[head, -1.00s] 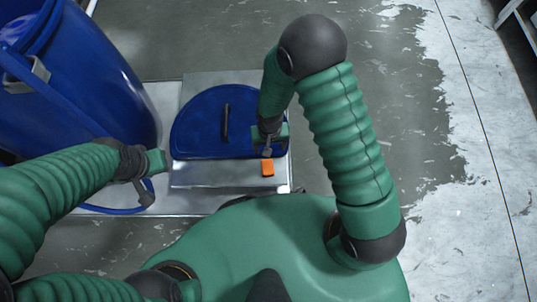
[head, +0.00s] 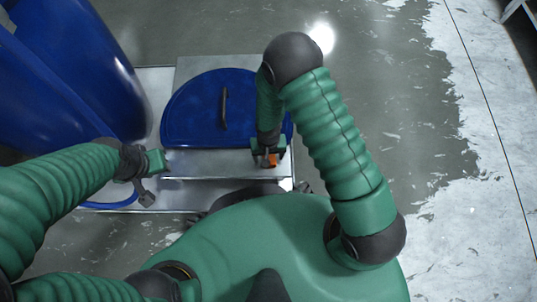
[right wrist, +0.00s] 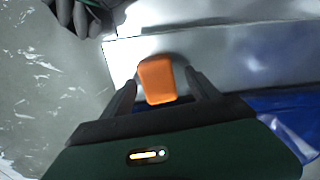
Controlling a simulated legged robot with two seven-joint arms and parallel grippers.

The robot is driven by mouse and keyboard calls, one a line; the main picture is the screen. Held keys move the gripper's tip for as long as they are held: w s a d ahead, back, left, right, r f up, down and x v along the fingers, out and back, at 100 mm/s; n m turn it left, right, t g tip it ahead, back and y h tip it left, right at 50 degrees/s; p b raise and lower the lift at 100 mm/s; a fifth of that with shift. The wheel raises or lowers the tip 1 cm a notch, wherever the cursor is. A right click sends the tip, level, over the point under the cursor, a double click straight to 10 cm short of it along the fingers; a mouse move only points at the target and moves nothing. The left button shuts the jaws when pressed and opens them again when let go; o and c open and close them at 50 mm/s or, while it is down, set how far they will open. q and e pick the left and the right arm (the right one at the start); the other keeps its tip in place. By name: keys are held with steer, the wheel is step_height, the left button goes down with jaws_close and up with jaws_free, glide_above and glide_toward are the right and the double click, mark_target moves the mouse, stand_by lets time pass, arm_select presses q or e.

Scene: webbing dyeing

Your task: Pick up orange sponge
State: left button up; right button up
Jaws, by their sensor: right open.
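The orange sponge (head: 272,160) sits on the silver metal surface in front of the blue lid, partly hidden by my right gripper in the head view. In the right wrist view the sponge (right wrist: 157,84) stands between the two dark fingers of my right gripper (right wrist: 160,79), with a gap on each side. The right gripper (head: 267,161) is open around the sponge and does not grip it. My left gripper (head: 151,177) hangs over the left part of the metal surface, away from the sponge; its finger opening is unclear.
A blue half-round lid (head: 200,112) with a dark handle (head: 224,108) lies just behind the sponge. Large blue barrels (head: 75,75) stand at the left. The metal surface (head: 215,164) is clear left of the sponge. Worn grey floor (head: 400,120) is open at the right.

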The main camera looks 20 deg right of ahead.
steer(key=shift+d+f, duration=0.1)
steer(key=shift+f, duration=0.5)
steer(key=shift+d+r, duration=0.1)
steer(key=shift+r, duration=0.05)
steer(key=c, duration=1.4)
steer(key=shift+r, duration=0.1)
steer(key=shift+c, duration=0.2)
